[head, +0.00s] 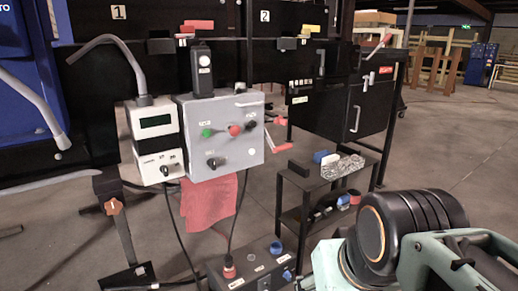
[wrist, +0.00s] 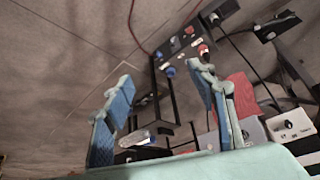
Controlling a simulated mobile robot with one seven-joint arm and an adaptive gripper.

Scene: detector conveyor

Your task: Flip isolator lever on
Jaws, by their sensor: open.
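A grey control box (head: 222,135) hangs left of centre in the head view, with green and red buttons and black knobs on its face. A red-handled lever (head: 278,149) sticks out at its right side; I cannot tell for sure whether this is the isolator lever. My gripper (wrist: 160,72) is open in the wrist view, its two blue-padded fingers apart with nothing between them. In the head view my arm is at the lower right, and the fingers are not clearly visible there. The gripper is apart from the control box.
A white meter box (head: 155,150) hangs left of the control box, with a red cloth (head: 208,205) below. A low button box (head: 245,268) with cables is at the bottom. A black shelf cart (head: 300,180) stands between the control box and my arm. Open floor lies at the right.

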